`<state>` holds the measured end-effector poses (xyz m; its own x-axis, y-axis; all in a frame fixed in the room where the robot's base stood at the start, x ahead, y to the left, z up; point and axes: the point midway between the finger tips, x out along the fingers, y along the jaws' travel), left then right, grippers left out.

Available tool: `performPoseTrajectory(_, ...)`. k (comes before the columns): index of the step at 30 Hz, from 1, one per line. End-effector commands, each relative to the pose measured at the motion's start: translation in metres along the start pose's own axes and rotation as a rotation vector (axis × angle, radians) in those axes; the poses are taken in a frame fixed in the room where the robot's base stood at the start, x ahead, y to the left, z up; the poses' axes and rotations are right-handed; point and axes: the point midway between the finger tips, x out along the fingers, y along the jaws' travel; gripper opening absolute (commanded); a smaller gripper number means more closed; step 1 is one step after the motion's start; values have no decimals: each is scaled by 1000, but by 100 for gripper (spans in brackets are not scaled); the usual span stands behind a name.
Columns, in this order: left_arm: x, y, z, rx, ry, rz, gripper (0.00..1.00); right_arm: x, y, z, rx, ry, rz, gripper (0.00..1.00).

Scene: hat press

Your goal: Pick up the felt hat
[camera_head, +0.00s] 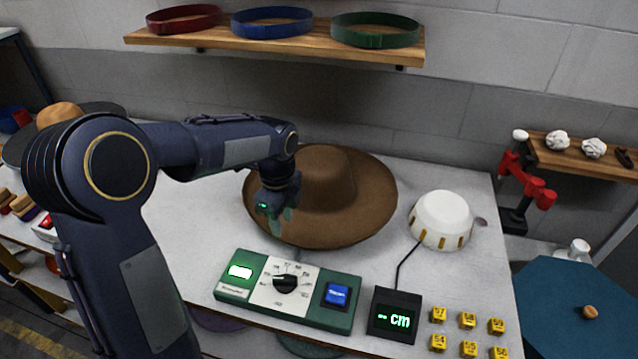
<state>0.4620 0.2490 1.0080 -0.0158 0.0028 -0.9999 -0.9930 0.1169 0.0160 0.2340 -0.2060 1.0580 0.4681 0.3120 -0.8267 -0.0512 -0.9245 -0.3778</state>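The brown felt hat (345,185) lies crown up on the white worktable, with a wide round brim. My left arm reaches in from the left, and my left gripper (284,212) is over the left front part of the brim, close beside the crown. The gripper and wrist hide part of the brim and the crown's left side. The fingers are small and dark here, so I cannot tell whether they are apart, or whether they touch the felt. My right gripper is not in view.
In front of the hat stands a green control box (290,290) with a dial and blue button. To the right are a white dome (441,218), a black cm display (395,314) and several yellow number blocks (468,320). A shelf with hat bands (272,22) hangs above.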

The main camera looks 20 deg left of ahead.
Motion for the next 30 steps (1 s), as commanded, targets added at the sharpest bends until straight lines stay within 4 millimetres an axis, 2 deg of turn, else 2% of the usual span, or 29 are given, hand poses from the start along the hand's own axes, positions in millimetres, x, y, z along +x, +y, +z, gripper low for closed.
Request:
performPoseTrajectory(8,39,3,2,0,1,3,34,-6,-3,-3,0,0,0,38)
performPoseTrajectory(17,43,2,3,-1,1,-1,34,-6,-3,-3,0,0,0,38)
performPoseTrajectory(25,43,2,3,-2,1,-1,0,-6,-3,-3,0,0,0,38)
performPoseTrajectory(30,43,2,3,-1,1,-3,0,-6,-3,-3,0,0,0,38)
